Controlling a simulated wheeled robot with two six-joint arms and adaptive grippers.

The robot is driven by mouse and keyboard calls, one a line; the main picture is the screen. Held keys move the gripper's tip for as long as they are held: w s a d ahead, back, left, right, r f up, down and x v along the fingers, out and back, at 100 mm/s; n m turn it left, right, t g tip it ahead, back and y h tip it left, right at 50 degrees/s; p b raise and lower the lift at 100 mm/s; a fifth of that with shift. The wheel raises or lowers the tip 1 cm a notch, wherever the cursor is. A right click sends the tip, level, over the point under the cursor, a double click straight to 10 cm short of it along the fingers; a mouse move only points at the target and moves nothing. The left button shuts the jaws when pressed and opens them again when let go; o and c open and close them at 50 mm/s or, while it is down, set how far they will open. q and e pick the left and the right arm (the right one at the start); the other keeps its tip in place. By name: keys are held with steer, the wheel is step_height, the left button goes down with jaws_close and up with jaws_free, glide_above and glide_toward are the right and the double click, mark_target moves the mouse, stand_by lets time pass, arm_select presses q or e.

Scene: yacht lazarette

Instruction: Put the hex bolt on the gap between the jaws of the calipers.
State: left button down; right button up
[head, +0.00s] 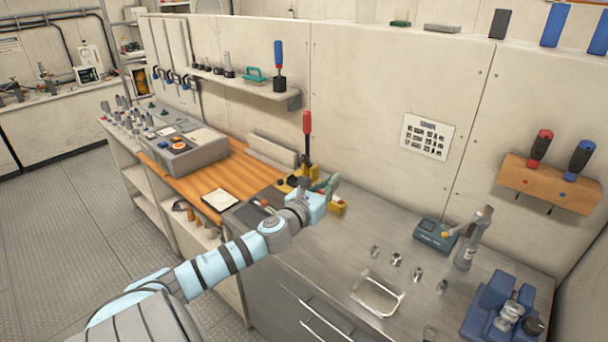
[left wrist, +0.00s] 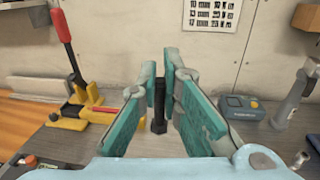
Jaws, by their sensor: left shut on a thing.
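My left gripper (head: 326,194) reaches over the workbench in the head view, beside a red-handled yellow clamp. In the left wrist view its teal fingers (left wrist: 160,92) are closed around a dark, slim upright piece, which looks like the hex bolt (left wrist: 159,112). The bolt's wider end is at the bottom, below the fingers. In the head view the bolt is not clearly visible. I cannot make out the calipers for certain in either view. My right gripper is not in view.
The clamp (head: 307,140) stands close to my left gripper, by the back wall. A blue-grey meter (head: 435,235), several small metal cylinders (head: 396,260), a bright metal outline (head: 378,312) and a blue vise-like block (head: 480,318) are on the metal bench to the right.

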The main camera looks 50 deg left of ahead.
arm_select(q)
steer(key=w+a+r+n+g+y+b, duration=0.2)
steer(key=a+r+n+g+y+b, duration=0.25)
steer(key=a+y+b, duration=0.75)
steer(key=s+a+f+n+g+b, duration=0.5)
steer(key=s+a+n+g, duration=0.1)
steer(key=s+n+g, duration=0.15)
steer(key=shift+g, duration=0.4)
step_height(320, 180, down, 20)
steer(key=b, duration=0.5)
steer(key=shift+s+r, duration=0.1)
steer(key=shift+r, duration=0.1)
steer(key=shift+f, duration=0.35)
steer(key=shift+a, duration=0.1)
